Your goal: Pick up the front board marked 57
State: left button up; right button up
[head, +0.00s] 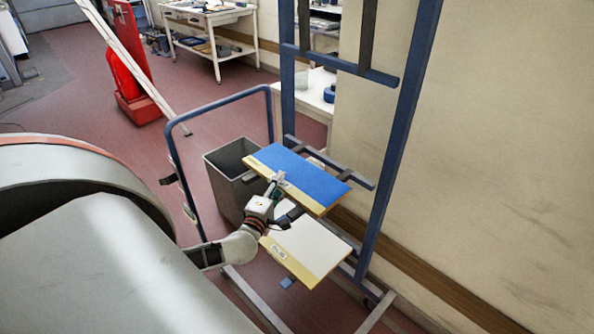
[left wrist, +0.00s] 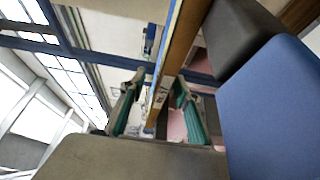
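A blue-topped board (head: 310,180) with a pale yellow edge lies on the upper arms of the blue rack. A white-topped board (head: 310,250) with a yellow edge lies below it and carries a small label. I cannot read a number on either one. My left gripper (head: 277,187) is at the near edge of the blue board. In the left wrist view, its green fingers (left wrist: 160,95) stand apart on either side of a yellow-brown board edge (left wrist: 178,50) with a white label. A gap shows beside the left finger; contact on the right is unclear. My right gripper is out of view.
The blue rack (head: 400,130) stands against the beige wall. A grey bin (head: 228,165) is behind the boards, by the rack's curved blue rail (head: 215,103). A red stand (head: 135,95) and a white table (head: 212,25) are farther back. Reddish floor is clear between.

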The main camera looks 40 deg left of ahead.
aim_at(287, 170)
pick_arm(q)
jog(key=shift+f+b+x, duration=0.15)
jog(key=shift+b+x, duration=0.05)
jog(key=shift+x, duration=1.6)
jog(key=shift+f+b+x, duration=0.15)
jog(key=shift+b+x, duration=0.05)
jog(key=shift+x, duration=1.6)
jog(key=shift+r, duration=0.1)
grip_shut()
